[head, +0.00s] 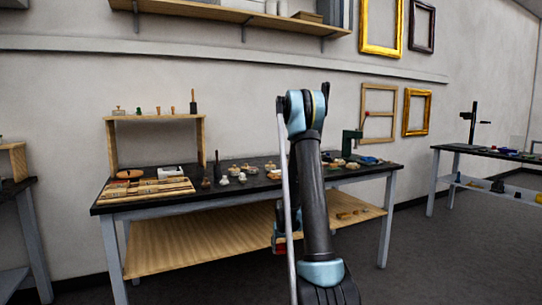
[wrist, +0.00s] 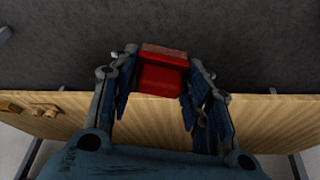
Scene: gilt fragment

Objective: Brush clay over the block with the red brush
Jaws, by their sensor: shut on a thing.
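In the wrist view my gripper (wrist: 163,64) is shut on a red, blocky thing (wrist: 162,82), which I take for the red brush; no bristles show. It is held between the two fingers, over the dark floor beside the low wooden shelf. In the head view my gripper is mostly hidden behind my arm, low in front of the workbench, with a bit of red showing (head: 281,246). The block and the clay cannot be told apart among the small things on the bench.
The black-topped workbench (head: 150,208) carries wooden strips (head: 148,190), a white tray (head: 170,172), several small pieces and a green press (head: 350,142). A wooden riser (head: 112,145) stands at its back left. Its lower wooden shelf (head: 200,243) is mostly bare. Another bench (head: 480,152) stands at right.

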